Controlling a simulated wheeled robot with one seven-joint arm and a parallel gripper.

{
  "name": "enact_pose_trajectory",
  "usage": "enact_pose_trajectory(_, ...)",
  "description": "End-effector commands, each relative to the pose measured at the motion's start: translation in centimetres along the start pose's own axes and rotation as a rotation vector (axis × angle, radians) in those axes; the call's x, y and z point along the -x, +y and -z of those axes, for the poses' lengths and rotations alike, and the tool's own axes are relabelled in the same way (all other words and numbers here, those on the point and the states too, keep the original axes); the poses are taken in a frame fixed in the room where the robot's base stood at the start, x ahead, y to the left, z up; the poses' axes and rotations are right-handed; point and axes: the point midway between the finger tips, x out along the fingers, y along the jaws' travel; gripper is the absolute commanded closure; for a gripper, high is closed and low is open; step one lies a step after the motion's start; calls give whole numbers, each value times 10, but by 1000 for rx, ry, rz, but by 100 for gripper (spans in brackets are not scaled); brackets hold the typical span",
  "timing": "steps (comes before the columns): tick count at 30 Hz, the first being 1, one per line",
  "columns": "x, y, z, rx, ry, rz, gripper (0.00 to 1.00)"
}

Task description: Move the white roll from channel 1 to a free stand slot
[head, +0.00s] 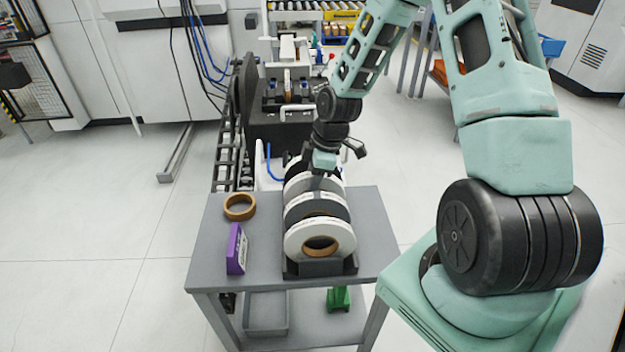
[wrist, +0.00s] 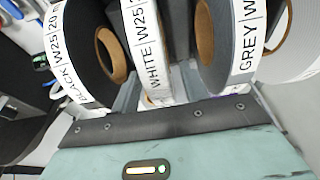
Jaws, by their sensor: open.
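Several tape rolls stand upright in a row in a dark stand (head: 320,268) on the grey table. In the wrist view, a roll labelled WHITE (wrist: 145,40) stands between one labelled BLACK (wrist: 78,60) and one labelled GREY (wrist: 235,50). My gripper (head: 322,168) is over the back part of the row, open, with the white-labelled roll in front of its middle in the wrist view. I cannot tell whether the fingers touch it. A white-faced roll (head: 298,241) is at the front of the stand. My gripper hides part of the back rolls.
A brown ring (head: 239,207) and a purple box (head: 237,249) are on the table left of the stand. A dark machine (head: 285,125) with hoses is behind the table. The table's right side (head: 371,230) is clear.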

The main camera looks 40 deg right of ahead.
Motion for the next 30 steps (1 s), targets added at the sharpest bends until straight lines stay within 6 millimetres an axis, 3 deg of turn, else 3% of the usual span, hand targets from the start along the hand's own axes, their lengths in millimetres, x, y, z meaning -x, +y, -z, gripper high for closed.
enact_pose_trajectory(12, 85, 2, -1, -4, 0, -8, 56)
enact_pose_trajectory(18, 111, 1, -1, -2, 0, -5, 56)
enact_pose_trajectory(22, 117, -3, 4, -1, -5, 0, 56)
enact_pose_trajectory(26, 116, -29, 31, -8, -35, 23, 56)
enact_pose_trajectory(30, 115, -82, 72, -42, -95, 45, 56)
